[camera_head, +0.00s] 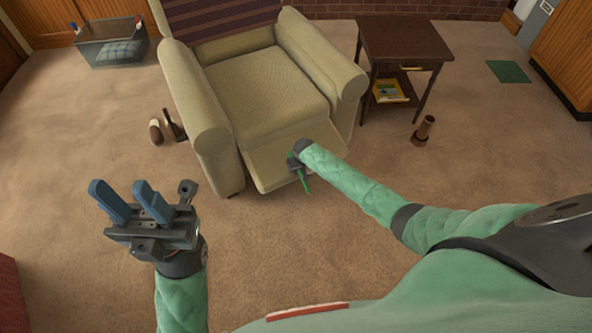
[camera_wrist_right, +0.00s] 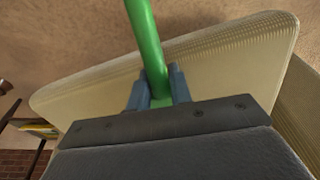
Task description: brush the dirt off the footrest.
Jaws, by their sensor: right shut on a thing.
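The footrest (camera_head: 275,165) is the beige flap folded out at the front of the armchair (camera_head: 267,92). It also fills much of the right wrist view (camera_wrist_right: 225,62). My right gripper (camera_head: 296,164) is at the footrest's front, shut on a green handle (camera_wrist_right: 146,40), which also shows in the head view (camera_head: 305,184). The brush end of this handle is hidden, and I cannot tell whether it touches the footrest. No dirt can be made out on the footrest. My left gripper (camera_head: 123,201) is open and empty above the carpet at the left, away from the chair.
A dark side table (camera_head: 402,40) stands right of the chair, with a yellow item (camera_head: 389,91) on its lower shelf. A brown cylinder (camera_head: 424,130) stands on the carpet. Brown objects (camera_head: 173,125) sit left of the chair. A grey bin (camera_head: 112,45) is at the back left.

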